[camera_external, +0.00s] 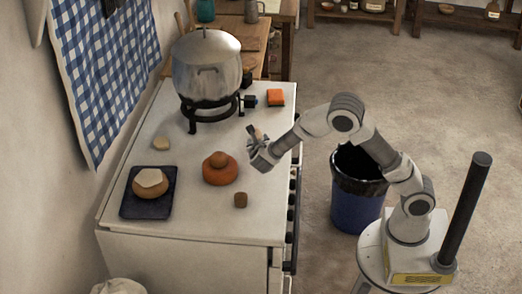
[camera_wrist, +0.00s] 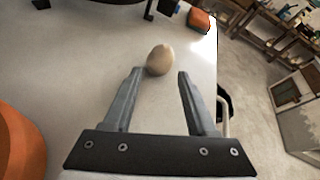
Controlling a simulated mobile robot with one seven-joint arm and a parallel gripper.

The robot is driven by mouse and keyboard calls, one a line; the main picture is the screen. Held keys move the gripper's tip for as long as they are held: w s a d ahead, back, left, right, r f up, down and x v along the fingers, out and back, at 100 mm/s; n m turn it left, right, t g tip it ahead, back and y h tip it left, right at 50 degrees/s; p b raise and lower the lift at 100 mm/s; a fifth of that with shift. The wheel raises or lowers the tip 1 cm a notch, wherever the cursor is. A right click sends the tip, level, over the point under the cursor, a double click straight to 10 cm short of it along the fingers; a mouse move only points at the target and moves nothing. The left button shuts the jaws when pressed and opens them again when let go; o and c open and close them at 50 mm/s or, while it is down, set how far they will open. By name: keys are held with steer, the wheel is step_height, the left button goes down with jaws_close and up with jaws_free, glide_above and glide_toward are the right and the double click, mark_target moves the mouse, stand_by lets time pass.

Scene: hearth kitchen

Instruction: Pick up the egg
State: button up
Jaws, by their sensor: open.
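The egg (camera_wrist: 160,59) is pale tan and sits on the white stove top. In the wrist view it lies at the fingertips of my gripper (camera_wrist: 160,73), closer to the left finger. Whether it touches that finger is unclear. My gripper is open, with bare stove top between its fingers. In the external view my gripper (camera_external: 255,144) is low over the right side of the stove, and the egg (camera_external: 258,133) shows just behind it, partly hidden by the fingers.
A large metal pot (camera_external: 206,66) and an orange block (camera_external: 275,97) are farther back. The stove's right edge is close.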

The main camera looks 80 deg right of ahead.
mark_target(257, 137)
steer(key=b+x, duration=0.1)
steer(key=x, duration=0.4)
steer(key=shift+d+f, duration=0.1)
steer(key=shift+f, duration=0.05)
steer(key=c, duration=0.6)
steer(key=shift+o, duration=0.2)
